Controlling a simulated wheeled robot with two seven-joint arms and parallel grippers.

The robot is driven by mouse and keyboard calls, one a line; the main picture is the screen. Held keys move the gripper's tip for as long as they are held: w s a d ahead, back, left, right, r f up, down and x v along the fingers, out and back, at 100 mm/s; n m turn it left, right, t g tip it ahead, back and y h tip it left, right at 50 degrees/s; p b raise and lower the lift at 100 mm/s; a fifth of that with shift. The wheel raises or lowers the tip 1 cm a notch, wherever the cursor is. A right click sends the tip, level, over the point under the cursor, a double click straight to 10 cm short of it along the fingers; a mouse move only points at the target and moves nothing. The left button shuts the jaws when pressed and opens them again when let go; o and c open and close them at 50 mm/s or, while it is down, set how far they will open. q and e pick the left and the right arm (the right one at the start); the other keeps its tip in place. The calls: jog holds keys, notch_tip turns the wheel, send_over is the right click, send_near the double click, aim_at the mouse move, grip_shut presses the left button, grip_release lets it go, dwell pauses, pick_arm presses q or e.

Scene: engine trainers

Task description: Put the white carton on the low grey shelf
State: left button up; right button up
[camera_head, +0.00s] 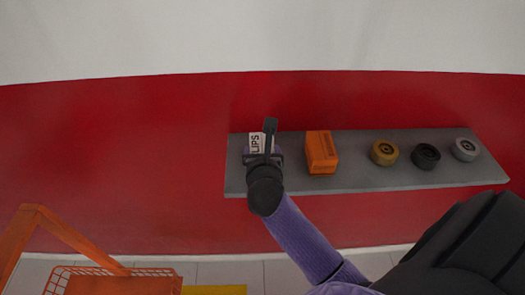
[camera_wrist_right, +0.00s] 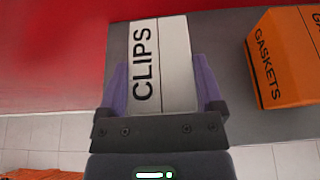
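The white carton, marked CLIPS (camera_head: 256,143), is at the left end of the low grey shelf (camera_head: 375,180). It also shows upright in the picture of the right wrist view (camera_wrist_right: 176,65), with grey shelf around it. My right gripper (camera_head: 264,152) is at the carton, with its purple fingers (camera_wrist_right: 162,85) along the carton's two sides. The fingertips appear to touch it, so the gripper looks shut on it. Whether the carton's underside rests on the shelf is hidden. My left gripper is out of view.
An orange GASKETS box (camera_head: 321,152) stands right of the carton, with a gap of shelf between. Farther right are a yellow roll (camera_head: 384,152), a black roll (camera_head: 426,156) and a grey roll (camera_head: 465,149). An orange basket (camera_head: 115,284) is at lower left. A red wall (camera_head: 120,160) is behind.

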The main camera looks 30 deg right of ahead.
jog(key=shift+o, duration=0.7)
jog(key=shift+r, duration=0.15)
jog(key=p+v, duration=0.2)
jog(key=v, duration=1)
jog(key=s+a+f+m+g+y, duration=0.25)
jog(key=f+m, duration=0.25)
jog(key=f, duration=0.7)
jog(key=s+a+f+m+g+y, duration=0.2)
jog(key=s+f+m+y, duration=0.15)
jog(key=f, duration=0.75)
jog(key=s+d+f+m+g, duration=0.1)
jog(key=s+f+m+g, duration=0.2)
jog(key=s+f+m, duration=0.4)
jog(key=s+d+f+m+g+y, duration=0.1)
jog(key=s+f+m+g, duration=0.2)
jog(key=s+f+m, duration=0.3)
jog(key=s+m, duration=0.5)
jog(key=s, duration=0.2)
jog(key=shift+d+f+m, duration=0.2)
jog(key=shift+f+m, duration=0.15)
